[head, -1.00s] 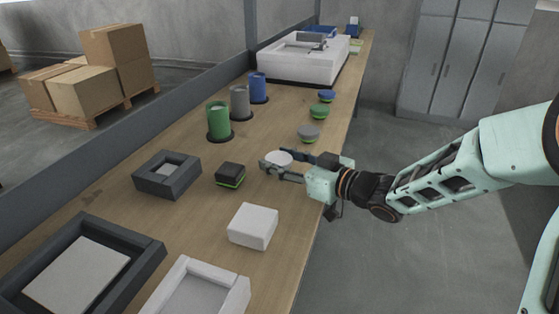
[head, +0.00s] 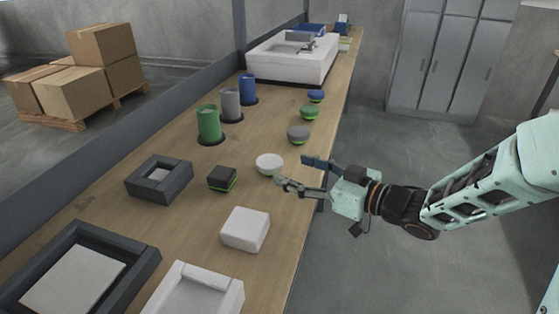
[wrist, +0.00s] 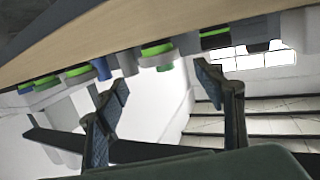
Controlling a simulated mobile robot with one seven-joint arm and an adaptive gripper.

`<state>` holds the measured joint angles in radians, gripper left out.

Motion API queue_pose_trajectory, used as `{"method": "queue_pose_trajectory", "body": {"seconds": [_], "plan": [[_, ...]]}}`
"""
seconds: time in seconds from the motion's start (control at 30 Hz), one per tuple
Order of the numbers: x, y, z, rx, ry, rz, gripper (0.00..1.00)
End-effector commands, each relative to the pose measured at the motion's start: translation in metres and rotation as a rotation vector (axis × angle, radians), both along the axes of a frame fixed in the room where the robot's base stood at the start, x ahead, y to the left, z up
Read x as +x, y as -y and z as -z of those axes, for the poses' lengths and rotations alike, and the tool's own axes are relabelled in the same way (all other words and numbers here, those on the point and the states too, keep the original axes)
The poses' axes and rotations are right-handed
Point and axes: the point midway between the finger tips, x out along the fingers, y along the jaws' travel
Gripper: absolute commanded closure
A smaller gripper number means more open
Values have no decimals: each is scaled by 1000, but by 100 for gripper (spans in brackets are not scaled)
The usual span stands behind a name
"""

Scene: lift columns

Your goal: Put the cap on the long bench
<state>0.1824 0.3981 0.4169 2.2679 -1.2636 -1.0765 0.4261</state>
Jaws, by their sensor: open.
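The cap, a round white piece (head: 269,163), rests upright on the wooden long bench (head: 232,285), near its right edge. My gripper (head: 291,171) is open and empty just to the right of the cap, with a small gap between them. One finger reaches toward the cap's near right side and the other is farther back. The picture there is upside down.
Grey, green and blue round pieces (head: 299,134) line the bench beyond the cap. A dark square block (head: 222,178), a white block (head: 246,229) and coloured cylinders (head: 209,124) stand nearby. A white sink unit (head: 293,62) is at the far end.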

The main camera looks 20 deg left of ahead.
Motion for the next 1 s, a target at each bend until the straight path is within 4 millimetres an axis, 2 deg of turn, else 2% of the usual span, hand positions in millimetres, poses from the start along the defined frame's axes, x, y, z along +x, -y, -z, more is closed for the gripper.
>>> {"method": "queue_pose_trajectory", "body": {"seconds": [0.1,0.23,0.77,0.87,0.97,1.0], "plan": [[-5,19,-5,0,0,2,38],[-9,31,-6,0,-1,1,38],[-9,35,-6,0,0,3,38],[2,37,-11,-9,11,38,38],[33,44,-24,-29,32,131,38],[48,49,-31,-38,43,183,38]]}}
